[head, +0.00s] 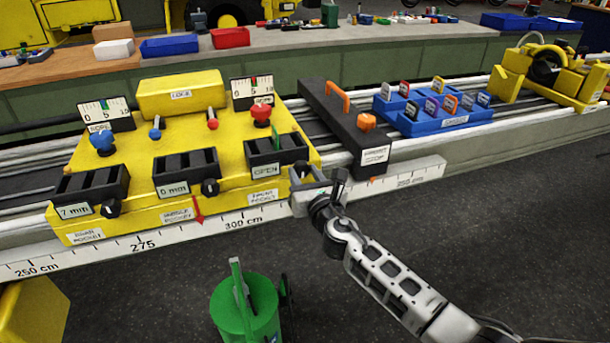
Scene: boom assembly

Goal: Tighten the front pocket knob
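The yellow carriage (140,215) sits on the rails at the left. Its front pocket (262,152) is the black box at the right end, marked OPEN, with a green piece (277,140) standing at it. The front pocket knob (301,171) is black and sits at the pocket's lower right corner, partly hidden by my gripper. My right gripper (318,181) is right at this knob, pointing at the carriage's front face. Whether its fingers touch the knob or close on it I cannot tell. My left gripper is not in view.
The middle pocket knob (210,187) and rear pocket knob (111,208) are to the left. A scale rail (180,232) runs below. A black stop block (348,125) with orange handle and a blue tag tray (432,118) are to the right. A green can (245,312) stands below.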

